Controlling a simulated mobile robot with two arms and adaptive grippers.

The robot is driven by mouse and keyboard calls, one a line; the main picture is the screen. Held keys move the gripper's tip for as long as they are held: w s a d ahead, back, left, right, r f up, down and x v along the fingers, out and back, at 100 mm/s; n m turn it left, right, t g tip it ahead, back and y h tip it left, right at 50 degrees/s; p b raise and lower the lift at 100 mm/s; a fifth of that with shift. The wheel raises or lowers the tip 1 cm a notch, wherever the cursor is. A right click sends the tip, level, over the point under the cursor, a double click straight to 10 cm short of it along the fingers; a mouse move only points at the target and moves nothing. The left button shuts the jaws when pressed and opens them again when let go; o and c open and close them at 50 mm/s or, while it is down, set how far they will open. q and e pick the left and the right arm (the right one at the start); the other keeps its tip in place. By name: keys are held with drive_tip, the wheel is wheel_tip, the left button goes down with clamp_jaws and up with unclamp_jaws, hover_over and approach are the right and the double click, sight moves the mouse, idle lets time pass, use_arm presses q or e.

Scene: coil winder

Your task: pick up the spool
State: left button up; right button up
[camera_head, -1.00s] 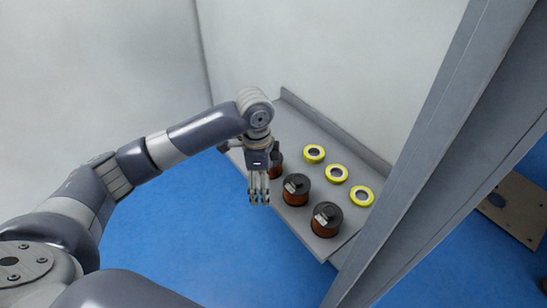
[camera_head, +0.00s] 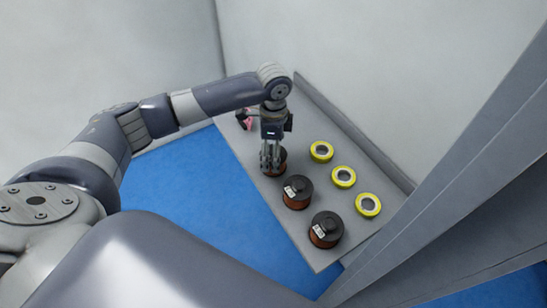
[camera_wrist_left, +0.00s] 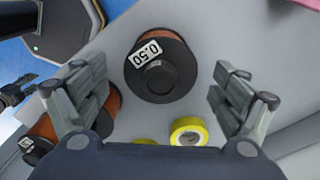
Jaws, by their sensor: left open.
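Three dark-capped spools with copper-brown windings stand in a row on the grey shelf (camera_head: 305,235): a near one (camera_head: 326,229), a middle one (camera_head: 297,191) and a far one (camera_head: 280,167). My left gripper (camera_head: 269,167) is open, pointing down at the far spool and partly hiding it. In the left wrist view, a spool labelled 0.50 (camera_wrist_left: 160,68) lies ahead between the spread fingers of my left gripper (camera_wrist_left: 155,85), with clear room on both sides. Another spool is partly hidden behind the left-hand finger. My right gripper is out of view.
Three yellow rings (camera_head: 343,177) lie in a row beside the spools, toward the wall. A small dark and pink object (camera_head: 245,120) sits at the far end of the shelf. A raised lip edges the wall side. A large grey post (camera_head: 450,190) stands at right.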

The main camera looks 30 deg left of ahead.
use_arm(q)
wheel_tip(320, 180, down, 4)
drive_tip(key=shift+r+p, duration=0.1)
drive_tip(key=shift+p, duration=0.5)
drive_tip(key=shift+f, duration=0.4)
drive_tip(key=shift+c, duration=0.4)
drive_tip(key=c, duration=0.9)
drive_tip(key=shift+r, duration=0.1)
drive_tip(key=c, duration=0.7)
drive_tip(key=shift+w+r, duration=0.1)
wheel_tip(320, 180, up, 10)
drive_tip(key=shift+f+b, duration=0.1)
drive_tip(key=shift+b, duration=0.95)
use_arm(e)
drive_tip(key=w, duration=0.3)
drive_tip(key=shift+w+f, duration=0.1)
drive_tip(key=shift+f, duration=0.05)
